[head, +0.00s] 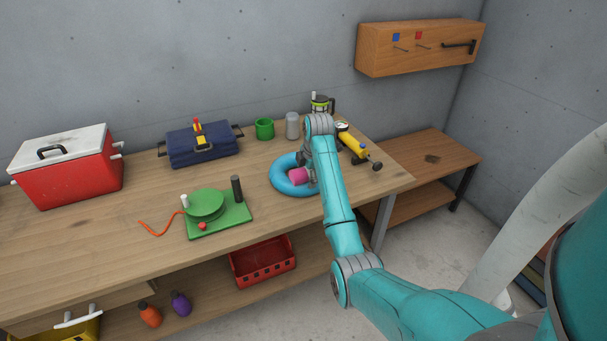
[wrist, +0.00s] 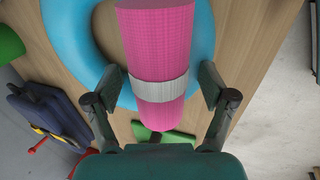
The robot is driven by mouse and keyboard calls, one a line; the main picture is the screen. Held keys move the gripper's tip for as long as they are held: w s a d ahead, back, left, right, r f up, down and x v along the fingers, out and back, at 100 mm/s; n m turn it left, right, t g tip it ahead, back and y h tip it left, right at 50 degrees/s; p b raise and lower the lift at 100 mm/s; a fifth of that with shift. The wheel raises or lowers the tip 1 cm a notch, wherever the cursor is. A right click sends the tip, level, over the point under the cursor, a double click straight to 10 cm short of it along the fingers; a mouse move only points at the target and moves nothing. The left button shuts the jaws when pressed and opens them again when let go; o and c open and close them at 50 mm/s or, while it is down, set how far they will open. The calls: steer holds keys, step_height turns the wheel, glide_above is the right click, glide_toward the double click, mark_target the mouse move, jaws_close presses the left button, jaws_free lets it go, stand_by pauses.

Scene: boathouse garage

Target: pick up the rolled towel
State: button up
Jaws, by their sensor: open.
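The rolled towel (wrist: 158,50) is pink with a pale grey band around it. In the wrist view it fills the upper middle, in front of my open gripper (wrist: 159,85), whose fingers lie on either side of its banded end. I cannot tell whether they touch it. In the head view the towel (head: 299,175) shows as a small pink end at the blue ring (head: 281,180), partly hidden by my arm. The ring also shows in the wrist view (wrist: 65,30); whether the towel rests on it or inside it is unclear.
A yellow tool (head: 352,143) lies right of my arm. The bench front is mostly clear.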

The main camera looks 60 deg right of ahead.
steer(key=c, duration=1.3)
steer(key=shift+r, duration=0.1)
steer(key=shift+c, duration=0.2)
